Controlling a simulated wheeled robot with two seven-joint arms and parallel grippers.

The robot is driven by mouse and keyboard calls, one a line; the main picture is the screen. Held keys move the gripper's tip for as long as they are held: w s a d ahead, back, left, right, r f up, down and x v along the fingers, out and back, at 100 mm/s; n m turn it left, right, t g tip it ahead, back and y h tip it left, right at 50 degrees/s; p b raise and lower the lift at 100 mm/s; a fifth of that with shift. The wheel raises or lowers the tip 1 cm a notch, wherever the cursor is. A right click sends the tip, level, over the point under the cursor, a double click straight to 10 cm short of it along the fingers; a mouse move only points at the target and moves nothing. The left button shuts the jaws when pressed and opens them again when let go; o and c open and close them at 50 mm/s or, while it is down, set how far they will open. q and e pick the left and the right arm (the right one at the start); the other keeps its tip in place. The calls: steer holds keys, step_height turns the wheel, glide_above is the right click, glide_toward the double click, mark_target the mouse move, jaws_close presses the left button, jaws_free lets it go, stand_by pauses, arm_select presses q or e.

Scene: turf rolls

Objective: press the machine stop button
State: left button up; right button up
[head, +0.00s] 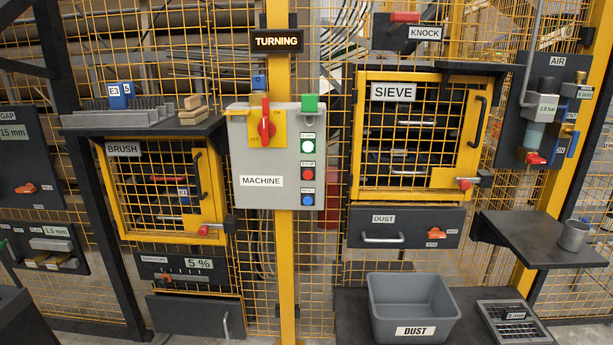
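The machine control box (262,181) is a grey panel on the yellow post in the middle of the head view. Its red stop button (308,174) sits on the right side under a "STOP" label. A red rotary handle (266,128) on a yellow plate is at the panel's upper left. Neither of my grippers is in view. Nothing covers the stop button.
A brush door (162,226) is left of the box and a sieve door (394,193) is right. A dust drawer (460,215) is below the sieve door. A grey dust bin (385,330) stands on a low dark surface. A dark shelf (540,245) with a metal cup (573,237) juts out at right.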

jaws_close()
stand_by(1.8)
